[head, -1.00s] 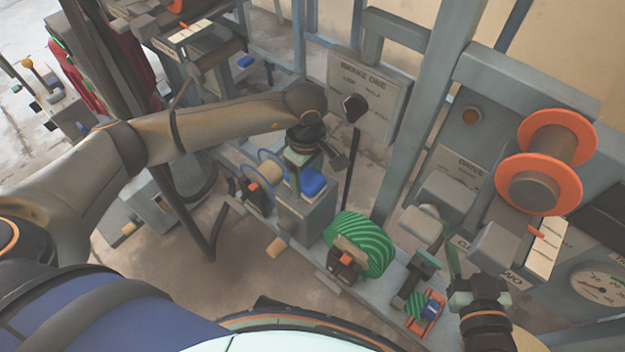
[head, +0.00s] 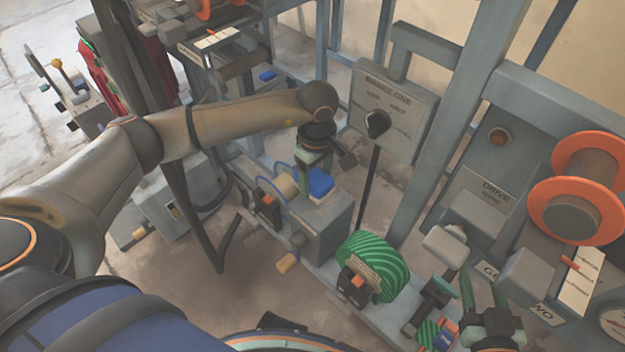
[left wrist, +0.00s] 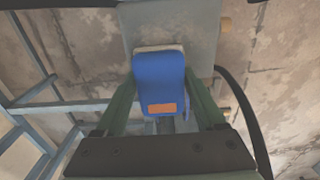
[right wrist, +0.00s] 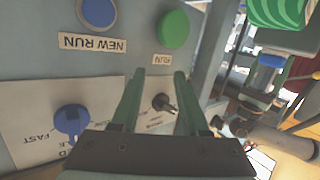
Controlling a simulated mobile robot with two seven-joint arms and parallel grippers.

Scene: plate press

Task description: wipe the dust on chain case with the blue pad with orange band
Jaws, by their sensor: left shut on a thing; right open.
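My left gripper (head: 314,168) is shut on the blue pad with orange band (head: 321,183). The pad lies flat against the top of a grey box (head: 328,222), which looks like the chain case. In the left wrist view the pad (left wrist: 160,75) sits between the fingers, its orange band (left wrist: 162,109) toward the gripper. The grey top (left wrist: 200,30) shows beyond it. A pale strip shows along the pad's far edge; I cannot tell whether it is dust. My right gripper (right wrist: 155,85) is open and empty before a labelled panel; it is at the lower right in the head view (head: 487,300).
A green ribbed drum (head: 375,262) stands right of the box, and a tan spool (head: 286,186) on its left. The right wrist view shows a green button (right wrist: 173,29) and blue knob (right wrist: 72,120) near my right gripper.

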